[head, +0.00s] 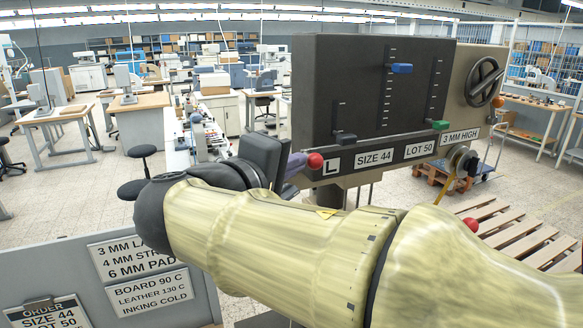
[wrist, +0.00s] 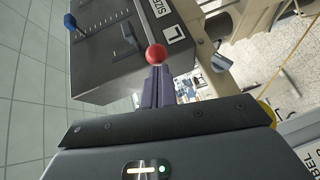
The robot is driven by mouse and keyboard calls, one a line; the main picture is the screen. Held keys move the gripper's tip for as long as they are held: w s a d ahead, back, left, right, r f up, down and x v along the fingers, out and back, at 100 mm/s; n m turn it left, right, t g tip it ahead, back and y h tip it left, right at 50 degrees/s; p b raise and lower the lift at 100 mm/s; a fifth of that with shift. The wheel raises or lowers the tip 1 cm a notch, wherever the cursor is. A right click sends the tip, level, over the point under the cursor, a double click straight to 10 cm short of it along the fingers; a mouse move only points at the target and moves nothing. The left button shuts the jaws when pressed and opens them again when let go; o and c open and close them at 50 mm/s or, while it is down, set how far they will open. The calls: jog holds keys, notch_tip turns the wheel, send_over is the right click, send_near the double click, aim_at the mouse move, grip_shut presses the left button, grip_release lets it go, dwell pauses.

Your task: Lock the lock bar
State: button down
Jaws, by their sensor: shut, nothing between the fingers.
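A red ball knob (head: 315,160) sits at the lower left of the dark panel, beside the "L" label. The red knob also shows in the wrist view (wrist: 156,54), at the end of a thin dark rod; I cannot tell for certain that this is the lock bar. My gripper (head: 298,165) is at the knob's left, its purple fingers together and empty. In the wrist view my gripper (wrist: 156,75) points at the knob, with the tips at or very near it. Whether they touch is unclear.
A second red knob (head: 471,224) shows beyond my arm. A grey board with signs (head: 130,285) stands at lower left. A wooden pallet (head: 520,235) lies at right.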

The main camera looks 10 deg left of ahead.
jog(key=shift+r, duration=0.1)
jog(key=w+a+b+v, duration=0.1)
jog(key=a+b+v, duration=0.1)
jog(key=v, duration=1)
jog(key=shift+s+a+r+b, duration=0.15)
jog(key=shift+s+a+b, duration=0.3)
jog(key=shift+b, duration=0.25)
jog(key=shift+w, duration=0.1)
